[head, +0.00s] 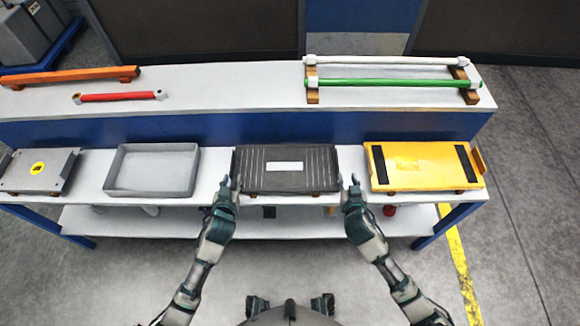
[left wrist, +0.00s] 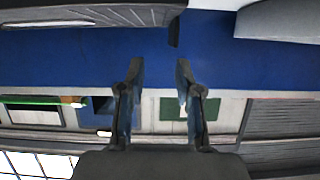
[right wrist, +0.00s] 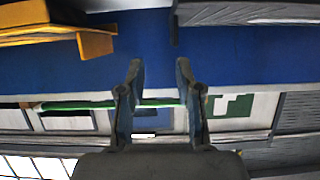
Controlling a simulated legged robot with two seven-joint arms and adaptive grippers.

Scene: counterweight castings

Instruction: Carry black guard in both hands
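The black guard (head: 262,180) is a dark ribbed panel with a white label, lying on small brown supports on the front bench. My left gripper (head: 230,184) is at its front left corner and my right gripper (head: 350,182) is just off its front right corner. In the left wrist view the guard (left wrist: 100,14) is at the top left, beyond the parted fingertips (left wrist: 159,68). In the right wrist view the guard (right wrist: 250,12) is at the top right, beyond the parted fingertips (right wrist: 159,68). Both grippers are open and empty.
A grey tray (head: 113,177) is left of the guard and a yellow panel (head: 420,178) is right of it, both close by. A grey plate (head: 25,180) lies at the far left. The raised rear shelf (head: 225,85) holds orange, red, green and white bars.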

